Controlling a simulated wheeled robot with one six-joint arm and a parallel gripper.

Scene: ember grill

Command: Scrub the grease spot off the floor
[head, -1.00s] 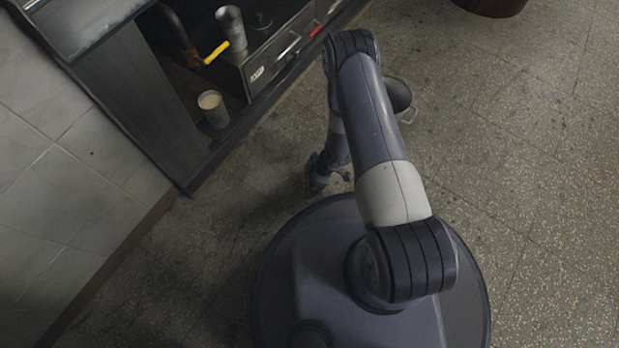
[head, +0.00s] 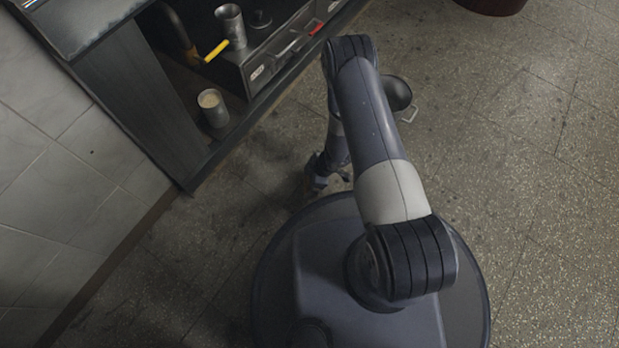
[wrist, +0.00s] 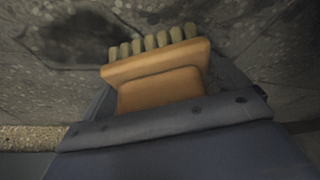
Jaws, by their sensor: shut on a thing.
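My gripper (head: 314,180) is low by the floor, just beyond the edge of my base in the head view. In the wrist view it is shut on an orange-brown scrub brush (wrist: 158,75) with a row of pale bristle tufts. The bristles point away from my gripper, at the floor. I cannot tell whether they touch it. A dark grease spot (wrist: 75,40) shows on the floor in the wrist view, left of the bristles and apart from them in the picture. In the head view I cannot make out the spot, and the brush is mostly hidden.
A dark counter with a low shelf stands at upper left, holding a cup (head: 212,107), a metal tumbler (head: 230,25) and a yellow-handled tool (head: 216,51). A dark round vessel (head: 399,93) is partly behind my arm. Floor at right is clear.

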